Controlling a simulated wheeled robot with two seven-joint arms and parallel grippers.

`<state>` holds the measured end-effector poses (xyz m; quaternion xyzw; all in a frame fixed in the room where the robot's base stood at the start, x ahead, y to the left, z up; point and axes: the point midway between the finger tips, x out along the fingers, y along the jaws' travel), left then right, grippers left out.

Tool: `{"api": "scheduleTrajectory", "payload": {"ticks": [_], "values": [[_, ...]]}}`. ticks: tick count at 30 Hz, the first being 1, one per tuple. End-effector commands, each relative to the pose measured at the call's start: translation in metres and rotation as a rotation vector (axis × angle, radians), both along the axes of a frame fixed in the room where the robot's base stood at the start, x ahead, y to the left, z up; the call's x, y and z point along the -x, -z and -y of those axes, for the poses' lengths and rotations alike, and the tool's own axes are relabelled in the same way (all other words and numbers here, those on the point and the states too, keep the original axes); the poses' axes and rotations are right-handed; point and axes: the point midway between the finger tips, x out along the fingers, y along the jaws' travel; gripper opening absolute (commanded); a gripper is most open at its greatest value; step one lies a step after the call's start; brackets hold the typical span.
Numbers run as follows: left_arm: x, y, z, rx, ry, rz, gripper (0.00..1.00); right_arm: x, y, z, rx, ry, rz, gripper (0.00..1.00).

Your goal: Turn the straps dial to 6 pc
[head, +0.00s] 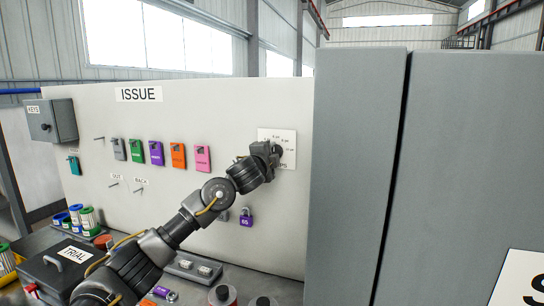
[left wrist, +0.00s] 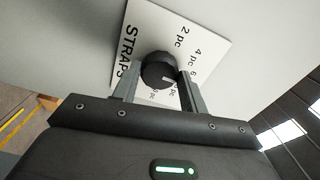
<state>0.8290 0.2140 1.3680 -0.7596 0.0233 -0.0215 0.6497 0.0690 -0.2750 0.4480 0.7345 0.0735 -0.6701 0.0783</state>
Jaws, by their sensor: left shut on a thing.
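The straps dial (left wrist: 157,70) is a round black knob with a white mark, on a white plate (left wrist: 148,28) lettered STRAPS, 2 pc, 4 pc and 6. In the left wrist view its white mark points right, toward the right finger near the 6. The finger hides part of the scale, so I cannot tell the exact setting. The plate also shows in the head view (head: 288,135), with my gripper covering the dial. My left gripper (left wrist: 157,82) is shut on the dial, one finger on each side. My right gripper is out of view.
The plate is on a white ISSUE board (head: 215,110) with coloured holders and a purple padlock (head: 246,221). A tall grey cabinet (head: 355,170) stands close on the right. A black TRIAL box (head: 60,268) and several containers stand on the bench below.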

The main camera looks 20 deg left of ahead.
Motion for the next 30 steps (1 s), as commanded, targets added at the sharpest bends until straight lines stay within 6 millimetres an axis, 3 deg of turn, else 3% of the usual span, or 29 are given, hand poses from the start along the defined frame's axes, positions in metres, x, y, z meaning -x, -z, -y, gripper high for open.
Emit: {"api": "scheduleTrajectory", "payload": {"ticks": [2,3,7,19,30], "values": [[0.0,0.001,0.0,-0.001,0.0,-0.002,0.2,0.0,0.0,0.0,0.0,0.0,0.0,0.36],[0.0,0.001,0.0,0.0,0.0,-0.002,0.47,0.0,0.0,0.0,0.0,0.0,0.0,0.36],[0.0,0.001,0.0,0.0,0.0,-0.001,0.64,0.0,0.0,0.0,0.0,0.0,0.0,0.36],[0.007,0.002,0.0,0.001,0.002,-0.001,0.65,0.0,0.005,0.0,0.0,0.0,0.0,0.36],[0.072,0.003,-0.004,0.001,0.004,0.001,0.65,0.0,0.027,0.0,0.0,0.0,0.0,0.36]]}}
